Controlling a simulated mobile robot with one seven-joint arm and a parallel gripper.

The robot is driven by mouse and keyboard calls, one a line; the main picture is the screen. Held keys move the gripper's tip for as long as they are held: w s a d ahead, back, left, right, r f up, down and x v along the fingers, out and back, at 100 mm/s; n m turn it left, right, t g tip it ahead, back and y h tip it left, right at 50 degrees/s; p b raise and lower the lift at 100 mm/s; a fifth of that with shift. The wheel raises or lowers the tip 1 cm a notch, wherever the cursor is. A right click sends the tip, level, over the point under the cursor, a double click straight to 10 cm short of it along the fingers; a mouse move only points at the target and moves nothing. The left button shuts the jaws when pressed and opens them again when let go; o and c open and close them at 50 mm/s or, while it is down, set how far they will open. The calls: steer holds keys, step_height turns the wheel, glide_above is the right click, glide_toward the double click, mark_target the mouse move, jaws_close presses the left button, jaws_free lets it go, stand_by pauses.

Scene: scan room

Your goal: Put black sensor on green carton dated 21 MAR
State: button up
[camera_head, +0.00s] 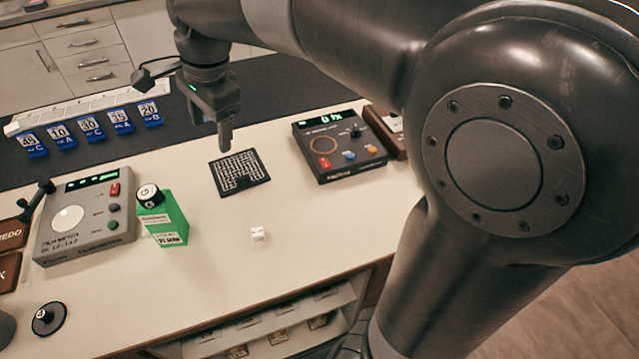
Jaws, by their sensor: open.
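A green carton (178,214) stands upright on the pale table, left of the middle. White labels are on its front, and the lower one has small print that is hard to read. A small black cylinder with a white marked top (150,196), which looks like the black sensor, sits upright on the carton's top. My gripper (224,148) points down above the back edge of a black maze-patterned panel, to the right of and behind the carton. It is open, apart from the sensor, and I see nothing held in it.
A grey device (88,238) stands left of the carton, and a dark device (335,152) stands at right. Blue numbered tags (93,128) line the back. A black disc (48,318) lies front left.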

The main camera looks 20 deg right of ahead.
steer(key=s+d+f+n+t+h, duration=0.1)
steer(key=s+d+f+n+t, duration=0.1)
steer(key=s+d+n, duration=0.4)
steer(key=s+d+f+n+t, duration=0.2)
steer(key=s+d+n, duration=0.4)
steer(key=s, duration=0.5)
steer(key=shift+d+n+h, duration=0.4)
steer(key=shift+d, duration=0.6)
